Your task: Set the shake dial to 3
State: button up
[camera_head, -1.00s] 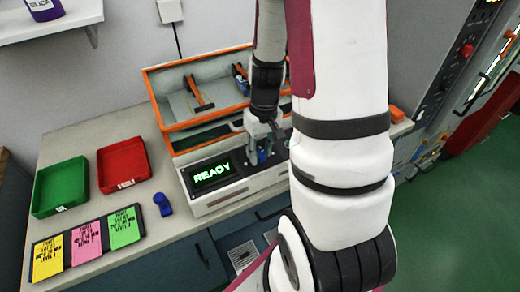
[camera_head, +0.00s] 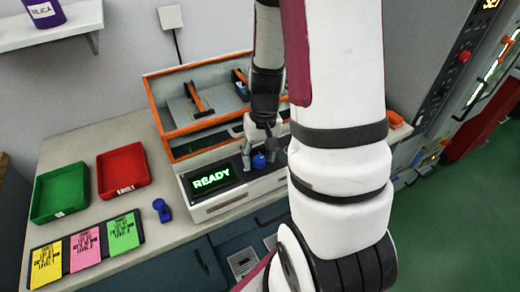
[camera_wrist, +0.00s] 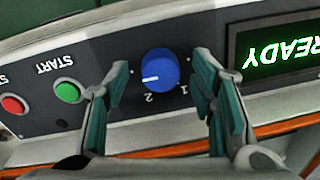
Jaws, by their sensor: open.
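The blue shake dial (camera_wrist: 160,69) is on the front panel of a grey machine (camera_head: 230,201). In the wrist view, which shows the panel upside down, its white pointer line points left and slightly down. The marks 1 and 2 show beside the dial; no 3 can be made out. The dial also shows small in the head view (camera_head: 258,161). My gripper (camera_wrist: 160,66) is open, one finger on each side of the dial, with visible gaps to it. It also shows at the machine in the head view (camera_head: 262,156).
A green START button (camera_wrist: 68,91) and a red button (camera_wrist: 13,104) lie left of the dial in the wrist view. A lit READY display (camera_wrist: 278,53) is at right. Green (camera_head: 60,191) and red (camera_head: 123,170) trays stand on the bench.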

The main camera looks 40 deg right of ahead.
aim_at(262, 158)
notch_tip(262, 158, up, 12)
jog(key=shift+s+d, duration=0.2)
jog(key=shift+d, duration=0.15)
dwell(0.5)
